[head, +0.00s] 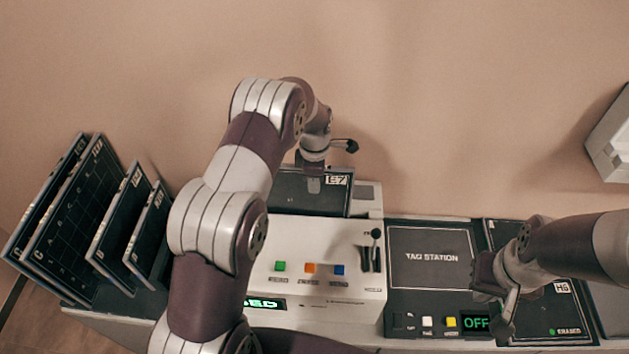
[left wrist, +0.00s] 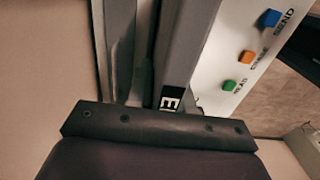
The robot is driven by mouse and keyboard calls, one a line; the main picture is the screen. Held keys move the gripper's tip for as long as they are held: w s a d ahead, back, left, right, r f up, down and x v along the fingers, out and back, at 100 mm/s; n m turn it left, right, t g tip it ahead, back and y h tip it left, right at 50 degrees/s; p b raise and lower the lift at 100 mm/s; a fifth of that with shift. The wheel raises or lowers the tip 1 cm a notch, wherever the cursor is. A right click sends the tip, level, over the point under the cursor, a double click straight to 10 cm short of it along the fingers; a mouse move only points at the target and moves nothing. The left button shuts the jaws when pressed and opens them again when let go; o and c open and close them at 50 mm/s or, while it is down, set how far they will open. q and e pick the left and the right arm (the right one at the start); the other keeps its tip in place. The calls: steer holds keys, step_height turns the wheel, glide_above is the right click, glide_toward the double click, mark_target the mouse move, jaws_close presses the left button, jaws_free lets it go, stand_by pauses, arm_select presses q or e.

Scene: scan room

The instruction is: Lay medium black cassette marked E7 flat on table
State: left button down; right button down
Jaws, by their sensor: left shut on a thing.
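The black cassette marked E7 (head: 290,185) stands tilted at the back of the white console, its label at the upper right corner. In the left wrist view part of its label shows on the cassette (left wrist: 171,98) just beyond my gripper. My left gripper (head: 313,178) is shut on its top edge; the fingertips are small in the head view. How deep the cassette sits in the console is hidden. My right gripper (head: 494,290) is over the black panels at the right, with nothing visible in it; its jaw gap is unclear.
The white console (head: 330,235) has green, orange and blue buttons and a lever (head: 375,245). A rack (head: 75,285) of several black cassettes stands at the left. The black tag station (head: 430,258) has a bare top. A panel marked H6 (head: 570,315) shows ERASED.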

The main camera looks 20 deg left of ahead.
arm_select(q)
steer(key=shift+r+p, duration=1.1)
steer(key=shift+r, duration=0.95)
steer(key=shift+w+r, duration=0.1)
steer(key=shift+r+p, duration=2.95)
steer(key=shift+r, duration=1.5)
steer(key=shift+f, duration=0.1)
